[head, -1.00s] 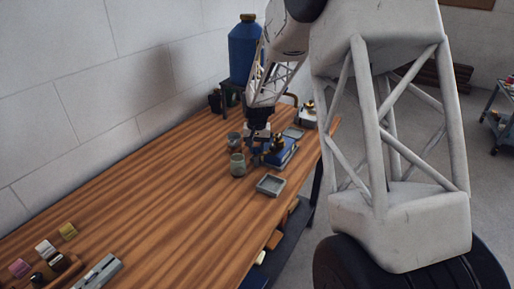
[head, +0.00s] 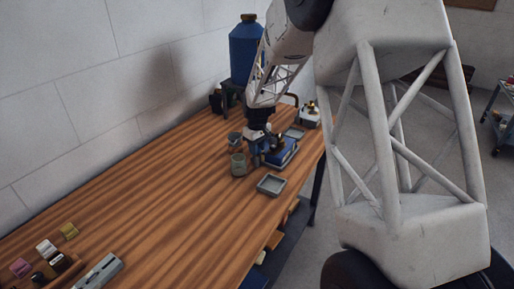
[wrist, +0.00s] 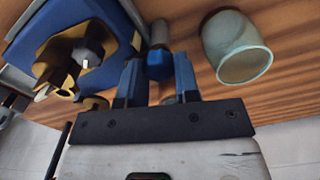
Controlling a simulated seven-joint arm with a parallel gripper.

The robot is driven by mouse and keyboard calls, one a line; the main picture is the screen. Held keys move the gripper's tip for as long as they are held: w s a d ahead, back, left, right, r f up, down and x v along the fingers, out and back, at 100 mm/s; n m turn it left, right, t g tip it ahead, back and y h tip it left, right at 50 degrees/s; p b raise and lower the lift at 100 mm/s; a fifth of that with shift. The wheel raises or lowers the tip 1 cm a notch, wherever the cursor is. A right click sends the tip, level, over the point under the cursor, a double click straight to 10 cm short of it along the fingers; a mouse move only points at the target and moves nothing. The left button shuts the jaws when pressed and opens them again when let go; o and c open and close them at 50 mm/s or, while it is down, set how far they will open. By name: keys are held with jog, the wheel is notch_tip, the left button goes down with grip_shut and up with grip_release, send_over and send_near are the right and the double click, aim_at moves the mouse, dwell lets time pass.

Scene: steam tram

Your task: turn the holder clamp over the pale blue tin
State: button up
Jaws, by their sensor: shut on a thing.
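My gripper (wrist: 160,68) has its two blue fingers on either side of a small blue knob (wrist: 160,64) on a short grey stem; it looks like part of the holder clamp. The knob stands beside a blue block with brass fittings (wrist: 112,20). To the right, apart from the fingers, is a pale grey-green, open-topped tin (wrist: 236,48). In the head view my gripper (head: 257,158) is low over the bench, beside the blue block (head: 282,153). Two small pale tins, a nearer one (head: 238,166) and a farther one (head: 234,140), stand left of it. The clamp's arm cannot be made out.
A shallow grey tray (head: 270,185) lies in front of the block on the wooden bench (head: 160,190). A big blue bottle (head: 244,50) stands at the back by the wall. Small coloured blocks (head: 46,249) sit at the near left. The middle of the bench is clear.

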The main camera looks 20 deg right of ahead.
jog(key=shift+n, duration=0.3)
jog(key=shift+r, duration=0.1)
jog(key=o, duration=0.9)
jog(key=shift+r, duration=3.85)
